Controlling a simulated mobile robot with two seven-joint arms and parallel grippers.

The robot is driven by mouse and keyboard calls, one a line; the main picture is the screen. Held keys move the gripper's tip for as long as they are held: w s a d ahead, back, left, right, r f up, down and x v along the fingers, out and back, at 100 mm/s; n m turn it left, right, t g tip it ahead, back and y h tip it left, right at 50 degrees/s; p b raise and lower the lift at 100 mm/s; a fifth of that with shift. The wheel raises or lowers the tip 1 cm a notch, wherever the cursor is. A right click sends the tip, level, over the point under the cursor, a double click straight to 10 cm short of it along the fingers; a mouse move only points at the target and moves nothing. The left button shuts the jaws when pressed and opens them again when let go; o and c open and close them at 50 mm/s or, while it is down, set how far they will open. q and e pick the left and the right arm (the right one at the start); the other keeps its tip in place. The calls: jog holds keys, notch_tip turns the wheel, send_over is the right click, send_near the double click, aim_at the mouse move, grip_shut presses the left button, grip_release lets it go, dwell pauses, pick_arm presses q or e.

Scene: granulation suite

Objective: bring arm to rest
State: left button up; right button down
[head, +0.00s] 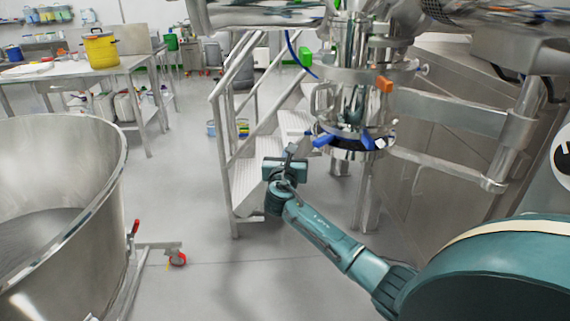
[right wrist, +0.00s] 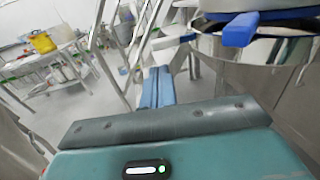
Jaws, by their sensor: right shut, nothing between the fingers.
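My right arm reaches in from the lower right of the head view. Its gripper (head: 292,152) is up beside the steel valve assembly, just left of the blue handles. In the right wrist view the shut fingers (right wrist: 157,85) point away from the camera with nothing between them. A blue handle (right wrist: 240,28) of the valve is close above and to the right of the fingers; I cannot tell whether they touch. The same blue handle area shows in the head view (head: 323,140). My left gripper is not in view.
A large steel bowl (head: 122,170) on a wheeled frame stands at left. Metal stairs with a railing (head: 214,130) are behind the gripper. A steel vessel column (head: 350,95) and pipe rails (head: 450,110) crowd the right. A table with a yellow container (head: 101,50) is far back. Floor between (head: 185,190) is clear.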

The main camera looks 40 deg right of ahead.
jog(key=v, duration=0.5)
jog(key=shift+s, duration=0.1)
jog(key=shift+a, duration=0.1)
jog(key=s+a+f+m+g+y+p, duration=0.1)
jog(key=s+a+f+m+y, duration=0.45)
jog(key=a+f, duration=0.3)
jog(key=s+a+f+m+g+y+p, duration=0.1)
jog(key=s+a+f+m+y, duration=0.35)
jog(key=s+a+f, duration=0.45)
jog(key=s+a+f+m+y, duration=0.2)
jog(key=s+a+m+y, duration=0.3)
jog(key=s+a+m, duration=0.5)
jog(key=s+m, duration=0.4)
jog(key=shift+m+g+y+p, duration=0.3)
jog(key=shift+p, duration=0.05)
